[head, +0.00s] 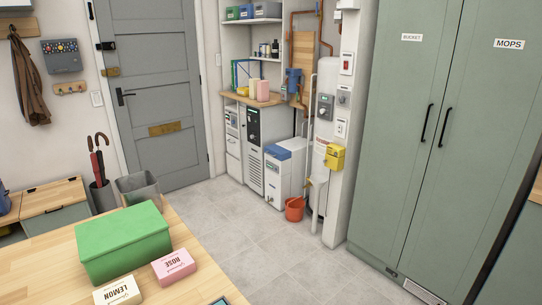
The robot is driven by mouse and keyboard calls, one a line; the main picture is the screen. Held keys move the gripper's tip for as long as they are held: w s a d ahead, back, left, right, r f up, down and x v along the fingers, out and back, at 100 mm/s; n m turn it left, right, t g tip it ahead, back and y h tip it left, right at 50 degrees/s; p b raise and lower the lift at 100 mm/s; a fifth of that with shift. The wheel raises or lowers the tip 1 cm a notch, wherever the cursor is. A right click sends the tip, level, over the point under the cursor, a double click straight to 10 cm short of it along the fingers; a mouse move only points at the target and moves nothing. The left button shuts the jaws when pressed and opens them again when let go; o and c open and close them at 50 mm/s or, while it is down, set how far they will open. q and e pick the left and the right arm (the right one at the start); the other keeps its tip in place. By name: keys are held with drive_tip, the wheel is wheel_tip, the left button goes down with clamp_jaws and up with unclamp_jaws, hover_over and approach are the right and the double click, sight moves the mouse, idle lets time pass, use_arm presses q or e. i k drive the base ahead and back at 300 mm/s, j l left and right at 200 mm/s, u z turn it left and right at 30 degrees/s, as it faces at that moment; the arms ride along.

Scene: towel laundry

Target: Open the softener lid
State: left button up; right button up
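A white floor-standing box, which looks like the softener (280,178), stands near the middle of the head view against the far wall. Its blue lid (277,152) lies flat on top and looks shut. The box is between a grey-white cabinet with a vented front and the white pipework column. Neither of my grippers shows in the head view, so their states cannot be seen.
A wooden table (197,288) fills the lower left, with a green lidded box (123,240), a LEMON box (118,291) and a ROSE box (174,267). An orange bucket (295,209) stands right of the softener. Tall green cupboards (400,130) are at right. The tiled floor (240,230) is open.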

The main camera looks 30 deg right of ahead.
sight(279, 154)
drive_tip(key=l, duration=0.6)
drive_tip(key=k+l, duration=0.15)
drive_tip(key=l, duration=0.4)
drive_tip(key=i+l, duration=0.1)
drive_tip(key=l, duration=0.35)
drive_tip(key=i+l, duration=0.15)
drive_tip(key=l, duration=0.25)
drive_tip(key=i+l, duration=0.1)
drive_tip(key=l, duration=0.35)
drive_tip(key=i+l, duration=0.1)
drive_tip(key=l, duration=0.3)
drive_tip(key=i+l, duration=0.3)
drive_tip(key=i, duration=0.25)
drive_tip(key=i+l+u, duration=0.15)
drive_tip(key=i, duration=0.4)
drive_tip(key=l, duration=0.1)
